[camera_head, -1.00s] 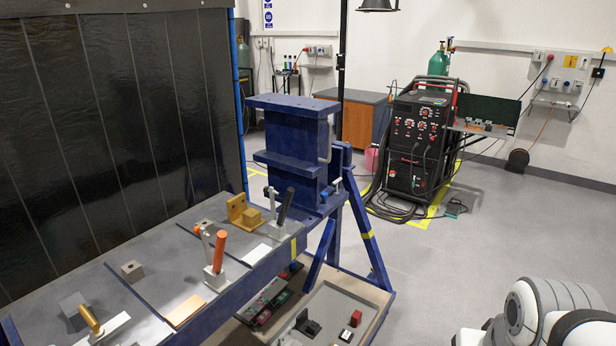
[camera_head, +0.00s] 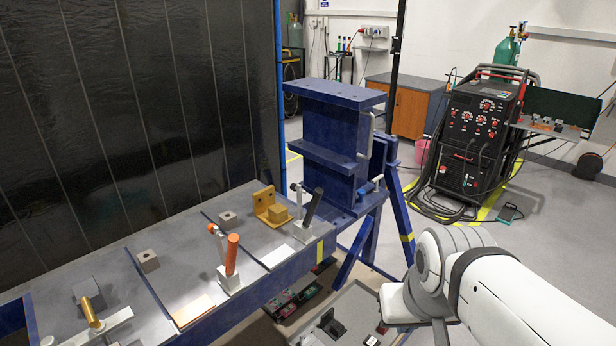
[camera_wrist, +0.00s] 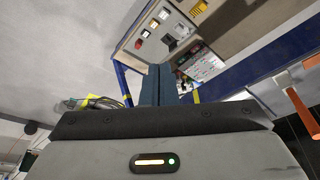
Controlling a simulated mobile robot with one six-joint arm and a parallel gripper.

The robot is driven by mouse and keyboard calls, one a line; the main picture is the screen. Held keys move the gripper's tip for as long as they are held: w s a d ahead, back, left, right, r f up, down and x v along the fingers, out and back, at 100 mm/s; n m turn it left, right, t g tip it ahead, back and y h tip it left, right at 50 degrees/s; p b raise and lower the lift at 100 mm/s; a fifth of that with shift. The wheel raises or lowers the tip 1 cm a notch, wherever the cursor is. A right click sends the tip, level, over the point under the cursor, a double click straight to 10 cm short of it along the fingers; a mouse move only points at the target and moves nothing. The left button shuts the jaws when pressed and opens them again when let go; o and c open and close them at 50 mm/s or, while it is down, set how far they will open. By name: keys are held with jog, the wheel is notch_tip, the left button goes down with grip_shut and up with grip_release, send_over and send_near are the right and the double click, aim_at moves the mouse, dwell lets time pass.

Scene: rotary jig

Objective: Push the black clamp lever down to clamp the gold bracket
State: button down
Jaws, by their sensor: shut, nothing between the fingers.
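The black clamp lever (camera_head: 313,208) stands raised, leaning slightly right, on a pale clamp base (camera_head: 303,232) at the right end of the jig table. The gold bracket (camera_head: 264,203), an upright plate with a block in front, sits on the table just left of that clamp. My gripper (camera_wrist: 158,84) shows in the wrist view with its two blue-grey fingers together and nothing between them. It is over the lower shelf area, apart from the lever and bracket. Neither shows clearly in the wrist view. In the head view my fingertips are not visible.
An orange-handled clamp (camera_head: 231,256) stands left of the black lever; an orange handle also shows in the wrist view (camera_wrist: 299,112). A blue frame (camera_head: 338,130) rises behind the black lever. A lower tray (camera_head: 355,310) holds small parts.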

notch_tip(320, 180, up, 12)
jog(key=n+g+y, duration=0.1)
jog(key=n+g, duration=0.2)
jog(key=n, duration=0.4)
send_over(313, 208)
jog(key=w, duration=0.2)
jog(key=f, duration=1)
jog(key=shift+w+a, duration=0.2)
jog(key=shift+a, duration=0.05)
